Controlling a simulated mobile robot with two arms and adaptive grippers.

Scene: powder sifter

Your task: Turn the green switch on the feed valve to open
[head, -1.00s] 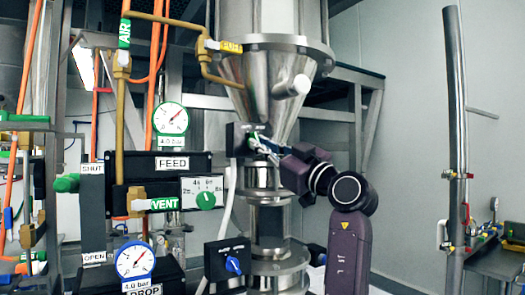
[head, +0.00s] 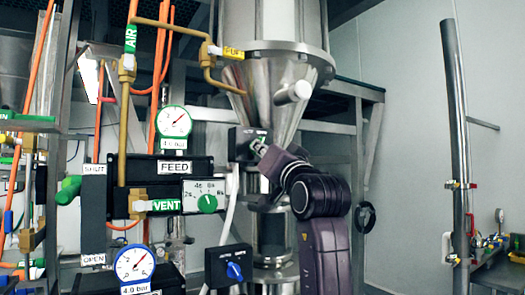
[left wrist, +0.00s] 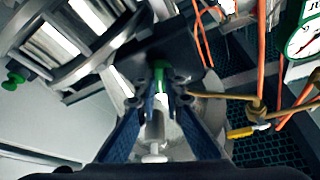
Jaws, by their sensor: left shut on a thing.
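The green switch (left wrist: 160,72) sits on a black box (left wrist: 178,50), seen close up in the left wrist view. In the head view this black box (head: 240,145) is beside the lower end of the steel hopper cone, and the switch is mostly hidden by my fingers. My left gripper (head: 259,147) is shut on the green switch, its fingertips (left wrist: 162,97) on either side of it. The black feed actuator (head: 203,166), labelled FEED, is to the left, with SHUT and OPEN labels on a grey plate (head: 93,215) and a green handle by SHUT. My right gripper is not in view.
A second black box with a blue switch (head: 234,271) sits below. A white panel with a green knob (head: 207,204), brass piping (head: 122,130) and gauges crowd the left. The hopper (head: 275,60) rises above my gripper. A steel post (head: 456,130) stands at the right.

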